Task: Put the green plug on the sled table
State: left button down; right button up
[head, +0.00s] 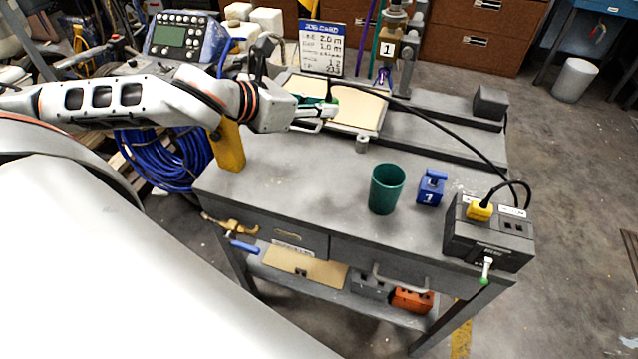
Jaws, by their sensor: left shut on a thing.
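My left gripper (322,113) reaches in from the left and is shut on the green plug (331,109), which is mostly hidden by the fingers. The gripper is over the left part of the cream-topped sled table (357,112), at the back of the grey bench. I cannot tell whether the plug touches the sled table's surface. A black cable (440,128) runs from near the gripper to the right. My right gripper is not in view.
A green cup (387,188), a blue block marked 1 (431,187) and a dark socket box (488,238) with a yellow plug (480,210) stand on the bench's right. A yellow object (228,147) stands at the left edge. The bench's middle (300,180) is clear.

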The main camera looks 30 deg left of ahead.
aim_at(325, 102)
pick_arm(q)
jog(key=shift+s+a+r+m+h, duration=0.35)
jog(key=shift+s+r+m+h, duration=0.25)
jog(key=shift+h, duration=0.1)
jog(key=shift+s+a+r+g, duration=0.1)
jog(key=shift+a+r+g, duration=0.05)
jog(key=shift+a+g, duration=0.15)
jog(key=shift+s+d, duration=0.1)
jog(key=shift+d, duration=0.05)
jog(key=shift+r+m, duration=0.2)
jog(key=shift+m, duration=0.1)
jog(key=shift+h, duration=0.3)
jog(key=shift+s+r+p, duration=0.2)
jog(key=shift+p, duration=0.1)
